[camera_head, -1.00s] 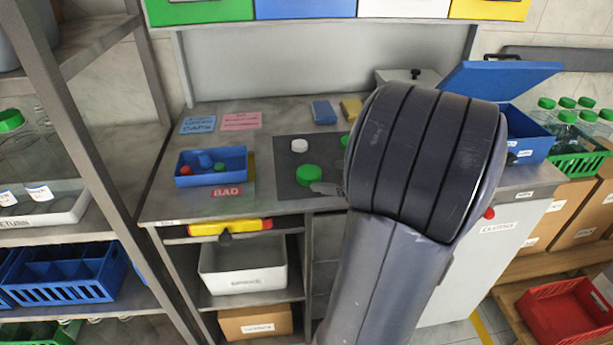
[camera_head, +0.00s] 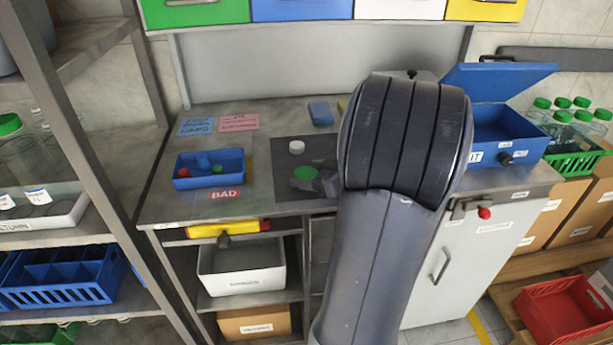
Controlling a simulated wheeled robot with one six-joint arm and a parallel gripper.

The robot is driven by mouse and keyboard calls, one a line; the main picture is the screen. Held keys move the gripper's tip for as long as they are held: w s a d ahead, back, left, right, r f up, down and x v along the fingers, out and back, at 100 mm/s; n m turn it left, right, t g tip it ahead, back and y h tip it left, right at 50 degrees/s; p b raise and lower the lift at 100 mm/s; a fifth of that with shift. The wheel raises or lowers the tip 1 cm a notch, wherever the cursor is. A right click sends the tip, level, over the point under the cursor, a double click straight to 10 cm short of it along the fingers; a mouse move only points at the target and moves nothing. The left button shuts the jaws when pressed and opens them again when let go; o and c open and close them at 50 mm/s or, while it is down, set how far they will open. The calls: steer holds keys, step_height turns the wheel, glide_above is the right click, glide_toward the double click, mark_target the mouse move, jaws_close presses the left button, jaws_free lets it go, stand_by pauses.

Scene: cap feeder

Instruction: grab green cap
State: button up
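A green cap (camera_head: 306,173) lies on the dark mat (camera_head: 288,150) on the bench. A white cap (camera_head: 297,147) lies on the mat behind it. My gripper (camera_head: 304,183) shows only in part, as a dark grey shape at the near edge of the green cap. It overlaps the cap's near side in the picture, and I cannot tell whether it touches. The rest of the gripper is hidden behind my arm, which covers the right part of the mat. Whether the fingers are open or shut does not show.
A blue tray (camera_head: 182,183) marked BAD, with red, blue and green caps, stands left of the mat. A blue sponge (camera_head: 321,113) lies behind the mat. An open blue box (camera_head: 497,152) stands at the right. Pink and blue notes lie at the back left.

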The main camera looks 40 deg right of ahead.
steer(key=c, duration=0.8)
